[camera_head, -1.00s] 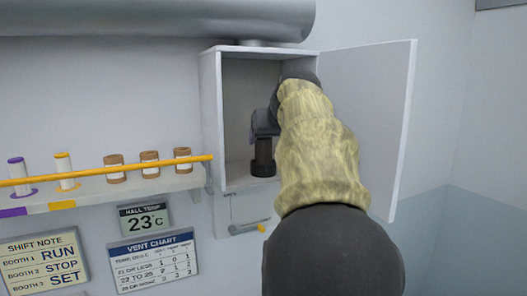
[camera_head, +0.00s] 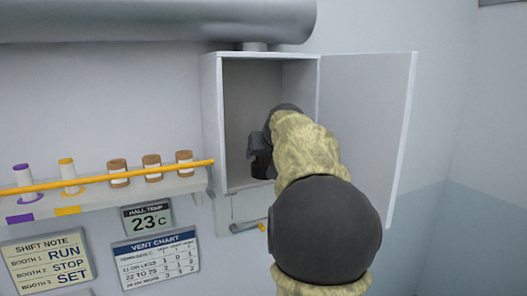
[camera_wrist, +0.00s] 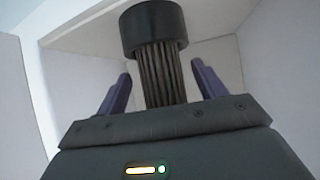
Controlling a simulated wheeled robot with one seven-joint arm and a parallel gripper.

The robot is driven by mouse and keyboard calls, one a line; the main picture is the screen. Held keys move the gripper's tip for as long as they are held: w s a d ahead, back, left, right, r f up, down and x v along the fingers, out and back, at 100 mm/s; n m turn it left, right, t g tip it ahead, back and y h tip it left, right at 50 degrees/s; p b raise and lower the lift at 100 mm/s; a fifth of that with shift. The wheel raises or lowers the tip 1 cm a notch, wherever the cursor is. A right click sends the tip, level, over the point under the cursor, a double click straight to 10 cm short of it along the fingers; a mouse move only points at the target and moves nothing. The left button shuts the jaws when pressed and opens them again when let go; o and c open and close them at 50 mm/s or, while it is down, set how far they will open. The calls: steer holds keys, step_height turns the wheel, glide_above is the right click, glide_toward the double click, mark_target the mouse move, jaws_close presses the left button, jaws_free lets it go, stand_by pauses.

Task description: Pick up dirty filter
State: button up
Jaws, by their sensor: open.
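The dirty filter (camera_head: 262,169) stands in the open white wall cabinet, on its floor, as a dark cylinder mostly hidden by my gripper (camera_head: 259,148). In the wrist view the filter (camera_wrist: 155,30) has a black round cap and a brown-grey pleated body. My gripper (camera_wrist: 161,72) is open, with its two purple fingers on either side of the pleated body. Gaps show between the fingers and the filter, so they appear not to touch it.
The cabinet (camera_head: 211,125) has its door (camera_head: 365,120) swung open to the right, close beside my arm. A small lever (camera_head: 248,226) sits below the cabinet.

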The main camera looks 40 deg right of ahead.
steer(key=shift+w+d+f, duration=0.1)
steer(key=shift+w+f, duration=0.2)
steer(key=shift+w, duration=0.1)
steer(key=shift+c, duration=0.4)
steer(key=c, duration=1)
